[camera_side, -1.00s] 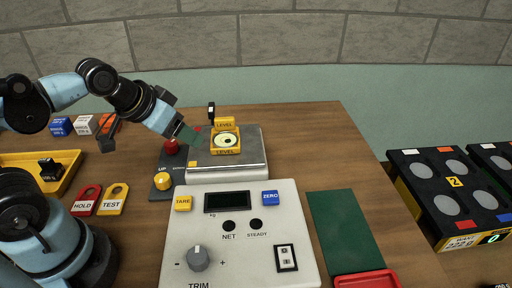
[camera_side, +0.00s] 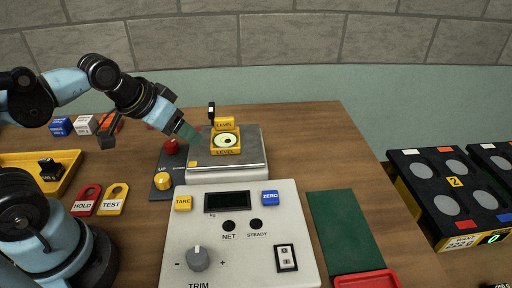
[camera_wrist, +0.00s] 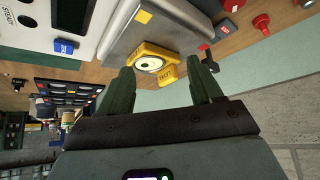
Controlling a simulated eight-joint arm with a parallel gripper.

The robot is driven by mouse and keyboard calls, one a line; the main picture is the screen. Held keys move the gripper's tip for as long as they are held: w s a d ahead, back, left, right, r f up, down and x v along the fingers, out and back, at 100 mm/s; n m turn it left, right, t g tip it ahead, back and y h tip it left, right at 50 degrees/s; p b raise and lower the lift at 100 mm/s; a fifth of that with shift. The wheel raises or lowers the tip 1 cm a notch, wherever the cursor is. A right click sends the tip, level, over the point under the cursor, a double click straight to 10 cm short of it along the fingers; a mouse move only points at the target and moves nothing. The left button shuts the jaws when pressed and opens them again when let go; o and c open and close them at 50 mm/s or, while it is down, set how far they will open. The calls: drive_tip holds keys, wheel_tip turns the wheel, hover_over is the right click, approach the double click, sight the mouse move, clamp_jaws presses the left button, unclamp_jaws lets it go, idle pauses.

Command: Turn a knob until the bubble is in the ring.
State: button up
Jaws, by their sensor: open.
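The yellow level (camera_side: 225,148) with a round pale vial stands on the metal scale plate (camera_side: 252,172). A small dark mark shows near the vial's middle; I cannot tell how the bubble lies against the ring. The level also shows in the wrist view (camera_wrist: 150,63), beyond and between my fingertips. A red knob (camera_side: 171,146) and a yellow knob (camera_side: 164,181) are on a dark plate left of the scale, near an "UP" label. The red knob shows in the wrist view (camera_wrist: 261,22). My gripper (camera_side: 192,134) is open and empty, above the scale's left back corner, apart from both knobs.
The white console (camera_side: 240,250) in front has a grey TRIM dial (camera_side: 197,258), a yellow TARE button (camera_side: 183,203) and a blue ZERO button (camera_side: 270,198). A green mat (camera_side: 343,230) lies to the right. HOLD and TEST tags (camera_side: 112,199) lie left.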

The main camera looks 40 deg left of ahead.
sight(170, 143)
drive_tip(key=w+a+n+g, duration=0.4)
drive_tip(key=a+n+g, duration=0.25)
drive_tip(key=a, duration=0.65)
drive_tip(key=shift+m, duration=0.35)
drive_tip(key=shift+s+d+f, duration=0.1)
drive_tip(key=shift+f, duration=2.85)
drive_tip(key=shift+s+d+f, duration=0.1)
drive_tip(key=shift+f, duration=2.8)
drive_tip(key=shift+c, duration=0.2)
drive_tip(key=c, duration=1)
drive_tip(key=shift+m, duration=2.5)
drive_tip(key=o, duration=1)
drive_tip(key=shift+o, duration=0.2)
